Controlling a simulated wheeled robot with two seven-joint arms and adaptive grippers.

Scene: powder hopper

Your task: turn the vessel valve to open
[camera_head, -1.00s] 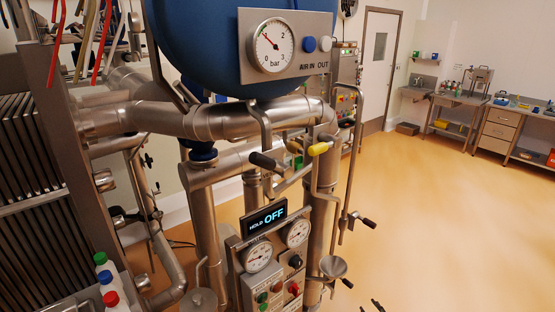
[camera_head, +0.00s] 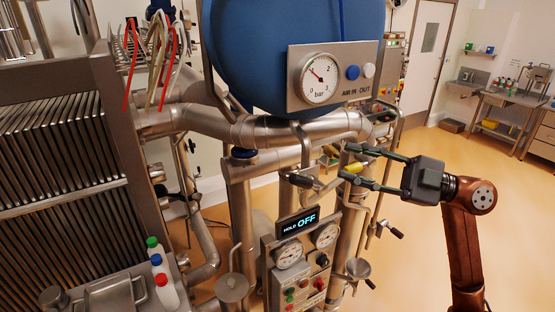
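A blue vessel (camera_head: 265,60) fills the top middle, with a pressure gauge panel (camera_head: 335,75) on its front. Below it, a valve lever with a yellow grip (camera_head: 353,168) stands by the steel pipes. A second lever with a dark grip (camera_head: 300,180) is to its left. No label shows which lever is the vessel valve. My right gripper (camera_head: 347,164) comes in from the right, its two dark fingers spread. The yellow grip appears between the fingertips; contact cannot be told. My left gripper is not in view.
A control box (camera_head: 305,280) with gauges and a display reading "HOLD OFF" (camera_head: 297,222) stands below the levers. A plate stack (camera_head: 60,150) is at left, with capped bottles (camera_head: 163,285) near it. Open floor (camera_head: 430,250) lies to the right.

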